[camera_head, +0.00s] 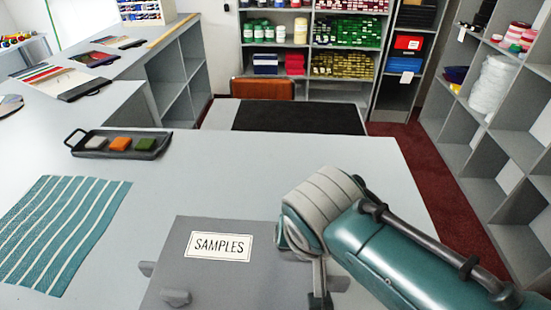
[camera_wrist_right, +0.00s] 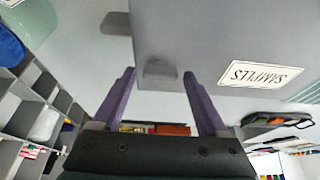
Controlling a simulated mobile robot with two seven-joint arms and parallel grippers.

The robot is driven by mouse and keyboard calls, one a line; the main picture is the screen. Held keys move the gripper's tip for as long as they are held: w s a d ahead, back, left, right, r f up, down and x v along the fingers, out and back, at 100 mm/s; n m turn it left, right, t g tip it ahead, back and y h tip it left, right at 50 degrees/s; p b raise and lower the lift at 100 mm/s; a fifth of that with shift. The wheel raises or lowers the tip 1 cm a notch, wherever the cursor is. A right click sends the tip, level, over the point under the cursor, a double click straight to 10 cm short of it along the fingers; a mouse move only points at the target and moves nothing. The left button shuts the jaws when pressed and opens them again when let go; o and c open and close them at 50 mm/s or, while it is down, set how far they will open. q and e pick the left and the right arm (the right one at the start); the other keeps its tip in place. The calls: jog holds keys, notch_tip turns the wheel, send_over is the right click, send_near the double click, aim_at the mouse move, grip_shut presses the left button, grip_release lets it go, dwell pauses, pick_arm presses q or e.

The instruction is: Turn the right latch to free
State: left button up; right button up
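A grey box (camera_head: 200,267) labelled SAMPLES sits at the near edge of the counter. It also shows in the right wrist view (camera_wrist_right: 215,30). The right latch (camera_wrist_right: 160,70) is a small grey tab near the box's corner. My right gripper (camera_wrist_right: 159,74) is open, with the latch between its fingertips in the picture; I cannot tell whether they touch it. In the head view my right gripper (camera_head: 319,298) points down over the box's right side and hides this latch. The left latch (camera_head: 176,297) is at the box's lower left. My left gripper is not in view.
Small grey tabs stick out from the box's left (camera_head: 147,268) and right (camera_head: 340,284) sides. A striped teal cloth (camera_head: 62,232) lies to the left. A dark tray (camera_head: 92,152) with three coloured swatches lies behind. The counter middle (camera_head: 225,180) is clear.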

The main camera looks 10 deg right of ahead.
aim_at(304, 279)
jog(key=shift+o, duration=0.5)
jog(key=shift+s+r, duration=0.15)
jog(key=shift+r, duration=0.1)
jog(key=p+v, duration=0.2)
jog(key=v, duration=0.7)
jog(key=shift+r+p, duration=0.15)
jog(key=shift+p, duration=0.15)
